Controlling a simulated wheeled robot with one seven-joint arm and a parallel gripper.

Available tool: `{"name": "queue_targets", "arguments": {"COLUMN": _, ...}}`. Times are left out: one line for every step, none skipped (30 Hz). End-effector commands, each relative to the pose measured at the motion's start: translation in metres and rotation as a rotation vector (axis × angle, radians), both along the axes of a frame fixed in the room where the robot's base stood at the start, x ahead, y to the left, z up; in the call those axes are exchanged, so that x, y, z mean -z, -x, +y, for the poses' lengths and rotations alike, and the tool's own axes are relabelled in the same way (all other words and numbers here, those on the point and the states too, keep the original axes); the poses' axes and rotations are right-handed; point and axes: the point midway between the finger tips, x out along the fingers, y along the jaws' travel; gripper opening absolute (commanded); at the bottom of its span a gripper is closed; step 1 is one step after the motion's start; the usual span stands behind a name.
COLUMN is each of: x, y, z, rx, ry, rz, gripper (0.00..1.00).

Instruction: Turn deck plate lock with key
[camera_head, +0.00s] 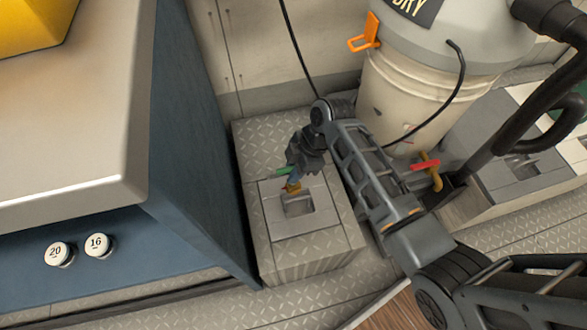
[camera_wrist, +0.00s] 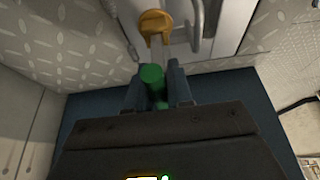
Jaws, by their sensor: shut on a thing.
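My gripper (camera_head: 290,174) reaches down over the deck plate (camera_head: 317,214), a grey plate with a recessed square pull set in a diamond-tread box. It is shut on a key with a green grip (camera_head: 282,171). In the wrist view the green grip (camera_wrist: 152,76) sits between the two dark fingers. A thin metal shank runs from it toward the round brass lock (camera_wrist: 155,22). The lock also shows in the head view (camera_head: 292,187), just below my fingers. The shank meets the lock's edge in the picture; I cannot tell how deep it sits.
A blue cabinet (camera_head: 203,150) with a pale top stands close on the left. A white bucket (camera_head: 400,95) with an orange latch (camera_head: 365,34) stands behind on the right. A red-handled valve (camera_head: 426,164) and black hose lie right of my arm.

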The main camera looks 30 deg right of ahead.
Motion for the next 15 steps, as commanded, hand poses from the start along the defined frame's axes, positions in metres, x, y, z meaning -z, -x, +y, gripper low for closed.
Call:
{"name": "queue_targets", "arguments": {"x": 0.0009, "y": -0.0002, "z": 0.0000, "rx": 0.000, "ry": 0.000, "rz": 0.000, "gripper": 0.00}}
{"name": "queue_targets", "arguments": {"x": 0.0013, "y": -0.0002, "z": 0.0000, "rx": 0.000, "ry": 0.000, "rz": 0.000, "gripper": 0.00}}
{"name": "queue_targets", "arguments": {"x": 0.0018, "y": -0.0002, "z": 0.0000, "rx": 0.000, "ry": 0.000, "rz": 0.000, "gripper": 0.00}}
{"name": "queue_targets", "arguments": {"x": 0.0022, "y": -0.0002, "z": 0.0000, "rx": 0.000, "ry": 0.000, "rz": 0.000, "gripper": 0.00}}
{"name": "queue_targets", "arguments": {"x": 0.0027, "y": -0.0002, "z": 0.0000, "rx": 0.000, "ry": 0.000, "rz": 0.000, "gripper": 0.00}}
{"name": "queue_targets", "arguments": {"x": 0.0032, "y": -0.0002, "z": 0.0000, "rx": 0.000, "ry": 0.000, "rz": 0.000, "gripper": 0.00}}
{"name": "queue_targets", "arguments": {"x": 0.0036, "y": -0.0002, "z": 0.0000, "rx": 0.000, "ry": 0.000, "rz": 0.000, "gripper": 0.00}}
{"name": "queue_targets", "arguments": {"x": 0.0041, "y": -0.0002, "z": 0.0000, "rx": 0.000, "ry": 0.000, "rz": 0.000, "gripper": 0.00}}
{"name": "queue_targets", "arguments": {"x": 0.0045, "y": -0.0002, "z": 0.0000, "rx": 0.000, "ry": 0.000, "rz": 0.000, "gripper": 0.00}}
{"name": "queue_targets", "arguments": {"x": 0.0050, "y": -0.0002, "z": -0.0001, "rx": 0.000, "ry": 0.000, "rz": 0.000, "gripper": 0.00}}
{"name": "queue_targets", "arguments": {"x": 0.0054, "y": -0.0002, "z": 0.0000, "rx": 0.000, "ry": 0.000, "rz": -0.001, "gripper": 0.00}}
{"name": "queue_targets", "arguments": {"x": 0.0059, "y": -0.0002, "z": 0.0000, "rx": 0.000, "ry": 0.000, "rz": -0.001, "gripper": 0.00}}
{"name": "queue_targets", "arguments": {"x": 0.0063, "y": -0.0002, "z": -0.0001, "rx": 0.000, "ry": 0.000, "rz": -0.001, "gripper": 0.00}}
{"name": "queue_targets", "arguments": {"x": 0.0067, "y": -0.0002, "z": 0.0000, "rx": 0.000, "ry": 0.000, "rz": -0.001, "gripper": 0.00}}
{"name": "queue_targets", "arguments": {"x": 0.0071, "y": -0.0003, "z": -0.0001, "rx": 0.000, "ry": 0.000, "rz": -0.001, "gripper": 0.00}}
